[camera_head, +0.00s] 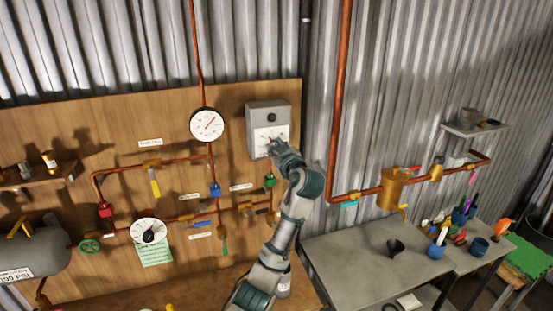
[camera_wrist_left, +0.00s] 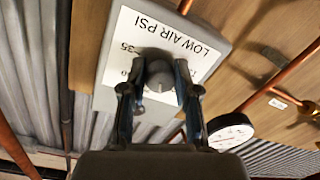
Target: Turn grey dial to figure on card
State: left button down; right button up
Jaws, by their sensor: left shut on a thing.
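The grey dial (camera_wrist_left: 160,78) sits on a white plate (camera_wrist_left: 190,40) marked LOW AIR PSI, with 35 readable and other figures partly covered. The plate is on the front of a grey box (camera_head: 267,109) on the wooden board. My left gripper (camera_head: 276,146) reaches up to this box, and its two fingers (camera_wrist_left: 156,84) are shut on the grey dial from both sides. In the head view my gripper hides the dial. A green card (camera_head: 155,252) hangs below a white dial with a black knob (camera_head: 149,233); its writing is too small to read.
A round white gauge (camera_head: 207,125) is left of the box, also seen in the wrist view (camera_wrist_left: 230,131). Copper pipes with coloured valve handles cross the board (camera_head: 60,115). A grey table (camera_head: 360,255) with a black funnel (camera_head: 395,246) and tools stands at the right.

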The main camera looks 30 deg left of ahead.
pick_arm(q)
jog(key=shift+f+n+b, duration=0.1)
jog(key=shift+n+b, duration=0.95)
jog(key=shift+n, duration=1.35)
jog(key=c, duration=0.9)
grip_release()
jog(key=shift+o, duration=0.2)
jog(key=v, duration=1.2)
